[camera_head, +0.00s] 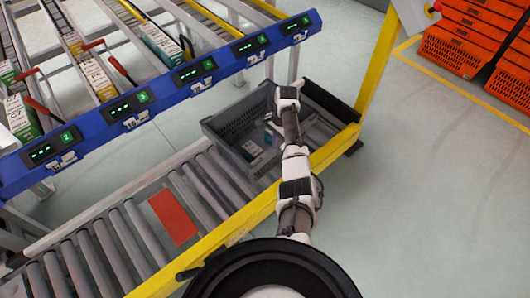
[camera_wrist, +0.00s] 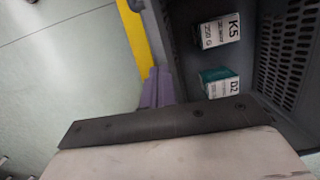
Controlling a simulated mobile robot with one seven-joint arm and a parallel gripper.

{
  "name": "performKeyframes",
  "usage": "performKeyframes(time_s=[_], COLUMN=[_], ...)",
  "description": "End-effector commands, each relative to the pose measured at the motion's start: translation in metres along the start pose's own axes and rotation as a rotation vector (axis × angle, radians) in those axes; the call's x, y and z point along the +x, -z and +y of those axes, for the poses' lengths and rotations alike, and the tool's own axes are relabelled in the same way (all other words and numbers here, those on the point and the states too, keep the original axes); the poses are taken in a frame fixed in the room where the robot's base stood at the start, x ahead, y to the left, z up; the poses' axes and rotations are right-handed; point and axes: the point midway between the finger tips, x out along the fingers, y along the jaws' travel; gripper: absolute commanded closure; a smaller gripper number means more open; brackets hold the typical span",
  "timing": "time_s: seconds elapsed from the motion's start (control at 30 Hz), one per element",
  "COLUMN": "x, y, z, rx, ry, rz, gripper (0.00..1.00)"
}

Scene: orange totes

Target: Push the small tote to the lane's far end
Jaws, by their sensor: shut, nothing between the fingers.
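The small tote is a grey open crate (camera_head: 218,147) on the roller lane, at its upper right end in the head view. White and green boxes lie inside, among them one marked K5 (camera_wrist: 216,32) and one marked D2 (camera_wrist: 219,82). The tote's slotted wall (camera_wrist: 287,60) fills the right of the wrist view. My arm reaches over the tote in the head view, where its fingertips cannot be made out. In the wrist view my gripper (camera_wrist: 157,88) is shut and empty, beside the tote's edge near the yellow rail. I cannot tell whether it touches the tote.
The roller lane (camera_head: 125,235) has a red plate (camera_head: 173,216) on it and a yellow rail (camera_head: 240,218) along its near side. A blue shelf beam (camera_head: 165,98) with displays runs above its far side. Orange crates (camera_head: 455,50) stand upper right; floor between is clear.

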Motion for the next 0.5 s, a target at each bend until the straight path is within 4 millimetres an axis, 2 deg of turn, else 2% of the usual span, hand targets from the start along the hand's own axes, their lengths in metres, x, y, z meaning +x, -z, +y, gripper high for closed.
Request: performKeyframes(time_s=[0.03,0.4,0.5], x=[0.0094,0.0087,0.0022], y=[0.0007,0.0009,-0.0004], z=[0.0032,0.0042,0.004], rx=[0.002,0.002,0.002], ry=[-0.011,-0.013,-0.014], rz=[-0.009,-0.012,-0.012], gripper=[1.0,1.0,1.0])
